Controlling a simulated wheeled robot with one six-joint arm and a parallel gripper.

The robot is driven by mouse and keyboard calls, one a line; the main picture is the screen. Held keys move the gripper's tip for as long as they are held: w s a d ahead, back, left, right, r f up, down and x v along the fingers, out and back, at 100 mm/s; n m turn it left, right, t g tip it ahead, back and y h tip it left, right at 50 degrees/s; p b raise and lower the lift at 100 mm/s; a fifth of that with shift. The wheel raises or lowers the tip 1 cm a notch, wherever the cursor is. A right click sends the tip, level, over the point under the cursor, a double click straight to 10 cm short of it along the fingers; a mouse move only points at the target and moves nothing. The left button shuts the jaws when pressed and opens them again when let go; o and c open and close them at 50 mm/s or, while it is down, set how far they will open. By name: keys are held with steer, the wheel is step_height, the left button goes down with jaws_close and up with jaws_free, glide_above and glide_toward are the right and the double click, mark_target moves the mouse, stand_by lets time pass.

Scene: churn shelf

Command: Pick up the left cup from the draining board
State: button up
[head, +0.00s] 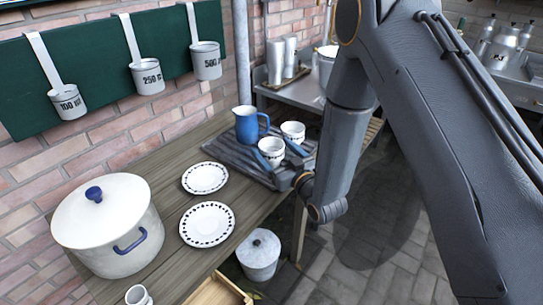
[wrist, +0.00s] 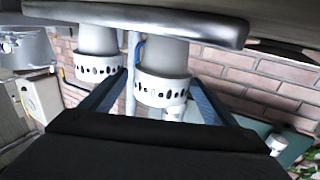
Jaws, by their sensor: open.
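The draining board (head: 232,155) is a dark ribbed tray on the wooden counter. Two white cups with dark spotted bands stand on it. The left cup (head: 271,146) is the nearer one, and the right cup (head: 293,130) stands behind it to the right. My gripper (head: 281,153) is low at the board's front edge, its fingers open around the left cup. In the wrist view, which is upside down, the left cup (wrist: 165,80) shows between the spread fingers (wrist: 160,92). The right cup (wrist: 98,62) is outside them. I cannot tell whether either finger touches the cup.
A blue jug (head: 247,126) stands on the board behind the left cup. Two spotted plates (head: 207,224) and a lidded white pot (head: 112,225) are to the left. Measuring cups hang on a green board (head: 95,60). A lidded bucket (head: 259,254) stands below the counter.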

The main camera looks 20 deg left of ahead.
mark_target(266, 141)
steer(key=x, duration=0.1)
steer(key=p+x, duration=0.1)
steer(key=x, duration=0.1)
steer(key=p+x, duration=0.1)
steer(key=shift+w+a+r, duration=0.1)
steer(key=shift+a+r, duration=0.15)
steer(key=shift+r, duration=0.05)
steer(key=shift+w+a+f, duration=0.1)
steer(key=shift+w+a, duration=0.1)
steer(key=shift+c, duration=0.3)
steer(key=c, duration=1.1)
